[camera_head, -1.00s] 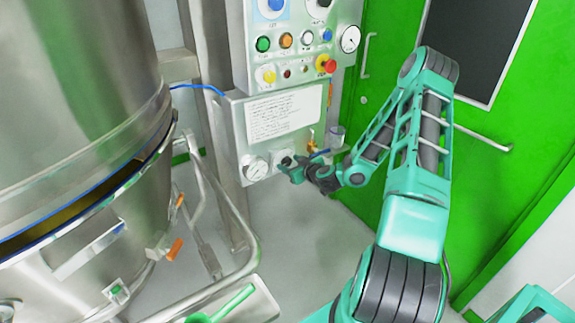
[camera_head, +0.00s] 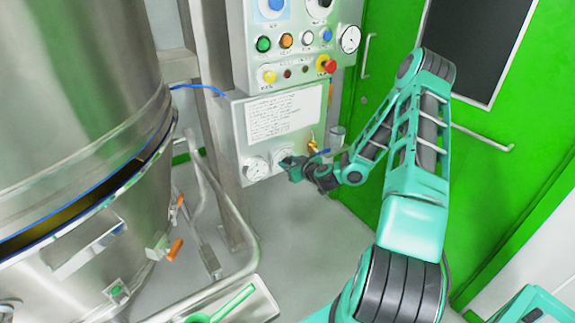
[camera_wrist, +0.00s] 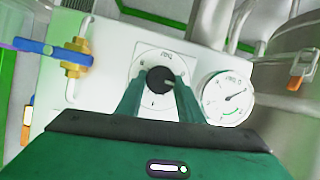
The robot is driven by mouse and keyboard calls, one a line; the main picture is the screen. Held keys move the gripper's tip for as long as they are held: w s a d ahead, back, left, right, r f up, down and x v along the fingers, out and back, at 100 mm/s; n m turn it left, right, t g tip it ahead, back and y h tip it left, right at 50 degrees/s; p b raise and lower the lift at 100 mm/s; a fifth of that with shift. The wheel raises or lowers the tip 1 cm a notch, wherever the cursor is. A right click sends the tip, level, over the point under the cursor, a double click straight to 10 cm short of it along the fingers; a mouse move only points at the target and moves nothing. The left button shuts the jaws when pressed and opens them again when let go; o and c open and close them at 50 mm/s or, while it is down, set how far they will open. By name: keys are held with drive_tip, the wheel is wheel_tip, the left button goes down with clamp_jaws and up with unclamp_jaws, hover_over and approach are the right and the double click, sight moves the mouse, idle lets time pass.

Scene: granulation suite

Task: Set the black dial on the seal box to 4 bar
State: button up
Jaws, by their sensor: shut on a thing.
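The seal box (camera_head: 238,130) is the lower pale metal box on the column. Its black dial (camera_wrist: 157,79) sits on a round white plate in the wrist view, with a light pointer mark on its right side. My gripper (camera_wrist: 160,84) has its two green fingers on either side of the dial and is shut on it. In the head view my gripper (camera_head: 287,164) is at the box's lower front and hides most of the dial. A round white gauge (camera_wrist: 228,97) is beside the dial; it also shows in the head view (camera_head: 256,168). Its scale is too small to read.
A brass valve with a blue handle (camera_wrist: 48,48) protrudes from the box close to the dial. Above is a button panel (camera_head: 290,60) with a red emergency button (camera_head: 328,67). A large steel vessel (camera_head: 80,100) stands left; a green door (camera_head: 390,70) is right.

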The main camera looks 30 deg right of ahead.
drive_tip(key=m+y, duration=0.2)
drive_tip(key=shift+d+f+m, duration=0.1)
drive_tip(key=shift+d+m, duration=0.05)
drive_tip(key=shift+m, duration=0.25)
drive_tip(key=m+y, duration=0.2)
drive_tip(key=m, duration=0.1)
drive_tip(key=shift+s+d+f, duration=0.1)
drive_tip(key=shift+d+f, duration=0.05)
drive_tip(key=m+y, duration=0.2)
drive_tip(key=m, duration=0.1)
drive_tip(key=shift+d+f+m+t, duration=0.2)
drive_tip(key=shift+m+t, duration=0.1)
drive_tip(key=shift+t, duration=0.1)
drive_tip(key=shift+f+m+t+y, duration=0.15)
drive_tip(key=shift+m+t+y, duration=0.45)
drive_tip(key=shift+m, duration=1)
drive_tip(key=o, duration=0.9)
drive_tip(key=shift+o, duration=0.8)
